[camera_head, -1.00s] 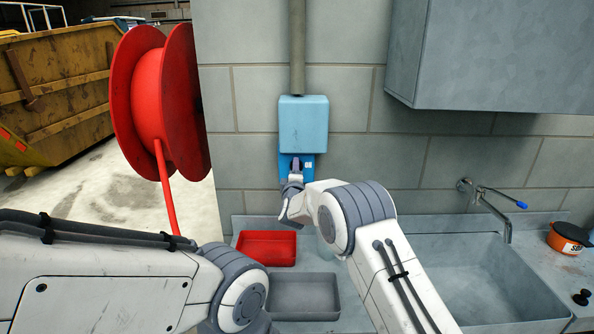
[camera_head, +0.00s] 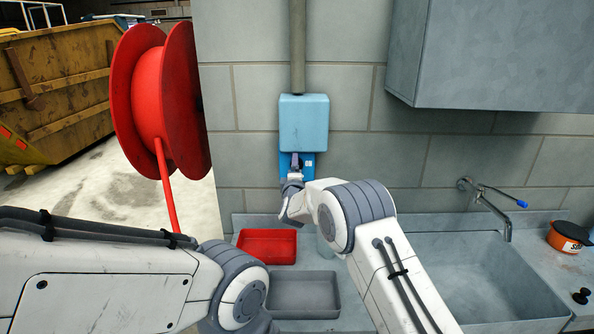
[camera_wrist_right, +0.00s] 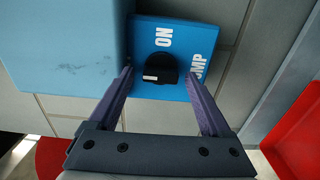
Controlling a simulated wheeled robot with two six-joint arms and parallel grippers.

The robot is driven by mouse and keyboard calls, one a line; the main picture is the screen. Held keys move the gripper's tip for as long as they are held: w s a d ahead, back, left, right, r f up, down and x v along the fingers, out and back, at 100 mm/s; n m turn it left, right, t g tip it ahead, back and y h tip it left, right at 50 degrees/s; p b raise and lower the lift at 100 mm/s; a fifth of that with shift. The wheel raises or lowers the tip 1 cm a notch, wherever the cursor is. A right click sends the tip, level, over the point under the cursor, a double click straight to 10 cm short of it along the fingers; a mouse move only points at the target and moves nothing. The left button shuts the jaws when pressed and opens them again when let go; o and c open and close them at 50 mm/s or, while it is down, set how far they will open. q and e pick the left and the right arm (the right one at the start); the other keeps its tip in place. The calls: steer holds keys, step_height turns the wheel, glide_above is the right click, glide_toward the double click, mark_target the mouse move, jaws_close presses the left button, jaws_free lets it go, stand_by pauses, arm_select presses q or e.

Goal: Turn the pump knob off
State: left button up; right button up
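The pump knob is a black round knob (camera_wrist_right: 160,67) with a white mark, on a blue panel (camera_wrist_right: 180,35) lettered "ON" and partly hidden "PUMP". In the head view the panel (camera_head: 308,168) is on the wall under a light blue box. My right gripper (camera_wrist_right: 160,73) is open, with one finger on each side of the knob and gaps visible between fingers and knob. In the head view my right gripper (camera_head: 297,162) is in front of the panel and hides the knob. My left arm is at the lower left; its gripper is out of view.
The light blue box (camera_head: 304,123) is directly above the panel. A red tray (camera_head: 267,246) and a grey tray (camera_head: 303,295) lie on the counter below. A sink (camera_head: 490,285) with a tap is at right, a red hose reel (camera_head: 160,100) at left.

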steer(key=s+b, duration=0.5)
steer(key=s, duration=0.5)
steer(key=shift+s, duration=0.3)
